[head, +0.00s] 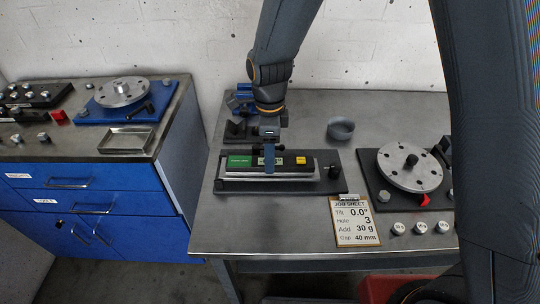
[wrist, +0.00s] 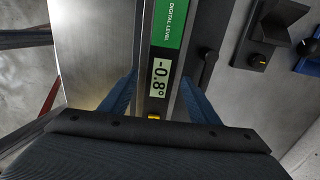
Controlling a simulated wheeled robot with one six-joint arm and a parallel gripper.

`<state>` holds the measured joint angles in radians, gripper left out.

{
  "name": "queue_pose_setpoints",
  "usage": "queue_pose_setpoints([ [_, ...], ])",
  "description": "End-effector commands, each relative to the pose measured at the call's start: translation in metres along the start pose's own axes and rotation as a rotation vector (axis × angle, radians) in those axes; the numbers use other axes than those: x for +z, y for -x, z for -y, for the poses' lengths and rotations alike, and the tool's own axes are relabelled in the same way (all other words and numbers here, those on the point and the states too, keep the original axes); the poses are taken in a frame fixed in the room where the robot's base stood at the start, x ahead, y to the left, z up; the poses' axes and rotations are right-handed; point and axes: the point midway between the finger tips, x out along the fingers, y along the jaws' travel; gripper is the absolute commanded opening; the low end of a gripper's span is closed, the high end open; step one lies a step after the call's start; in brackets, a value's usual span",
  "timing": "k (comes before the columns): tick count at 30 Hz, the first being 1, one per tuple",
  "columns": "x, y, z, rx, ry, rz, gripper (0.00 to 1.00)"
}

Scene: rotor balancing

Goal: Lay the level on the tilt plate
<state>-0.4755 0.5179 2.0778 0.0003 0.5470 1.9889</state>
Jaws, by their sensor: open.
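The digital level (head: 268,161), a black bar with a green label and a yellow button, lies lengthwise on the pale tilt plate (head: 240,178) at the left of the bench. In the wrist view the level (wrist: 168,30) shows a readout of -0.8°. My gripper (head: 269,168) is over the middle of the level, pointing down. Its blue fingers are open, one on each side of the level, in the wrist view (wrist: 158,95). Whether they touch its sides I cannot tell. The plate sits on a dark base with a black knob (head: 334,172) at its right end.
A grey bowl (head: 341,129) and a dark V-shaped block (head: 236,130) stand farther back. A blue cabinet (head: 100,195) is at left.

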Motion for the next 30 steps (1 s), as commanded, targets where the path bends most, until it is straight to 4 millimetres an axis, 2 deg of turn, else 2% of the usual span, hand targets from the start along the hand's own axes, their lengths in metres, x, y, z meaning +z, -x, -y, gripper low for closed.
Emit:
queue_pose_setpoints([
  [12, 0.001, 0.075, 0.001, -0.005, 0.001, 0.002, 0.56],
  [18, 0.001, 0.103, 0.001, -0.003, 0.001, 0.002, 0.56],
  [24, 0.000, 0.113, 0.000, -0.001, 0.000, 0.001, 0.56],
  [30, -0.008, 0.112, -0.001, -0.003, 0.037, 0.001, 0.56],
])
